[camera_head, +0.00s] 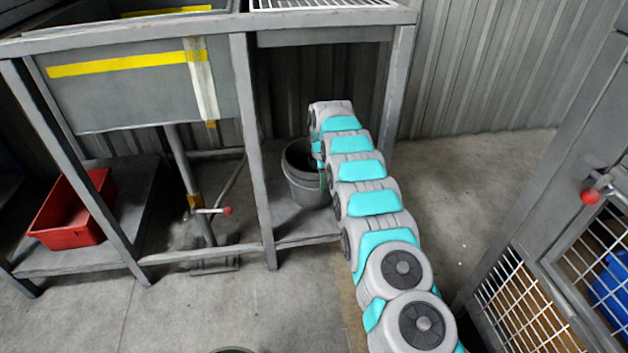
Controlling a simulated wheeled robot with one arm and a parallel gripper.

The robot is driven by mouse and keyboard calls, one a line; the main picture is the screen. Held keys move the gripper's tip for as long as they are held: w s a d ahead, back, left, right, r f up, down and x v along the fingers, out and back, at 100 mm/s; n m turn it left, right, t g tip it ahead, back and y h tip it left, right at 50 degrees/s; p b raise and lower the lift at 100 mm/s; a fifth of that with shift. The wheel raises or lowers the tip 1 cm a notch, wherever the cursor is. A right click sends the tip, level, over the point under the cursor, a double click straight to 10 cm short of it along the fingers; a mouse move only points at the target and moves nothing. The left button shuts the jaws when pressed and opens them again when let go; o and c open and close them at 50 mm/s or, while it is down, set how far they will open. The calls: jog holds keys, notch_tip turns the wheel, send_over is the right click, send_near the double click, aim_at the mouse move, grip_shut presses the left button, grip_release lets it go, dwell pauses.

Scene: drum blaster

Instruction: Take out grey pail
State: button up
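The grey pail (300,188) stands upright on the lower shelf under the right part of the metal frame, its dark open top facing up. My arm reaches in from the lower right between the frame's legs, and its far end is at the pail's right side. The arm covers the pail's right edge. My gripper is hidden behind the arm or by the pail, so I cannot see its fingers or whether it touches the pail.
A frame leg (253,150) stands just left of the pail, and another leg (397,85) is to the right. A red bin (72,215) sits on the left shelf. A valve pipe (190,190) stands between. A mesh cage door (545,215) is at right. Floor in front is mostly clear.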

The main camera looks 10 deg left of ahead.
jog(key=shift+r, duration=0.1)
grip_shut()
dwell(1.3)
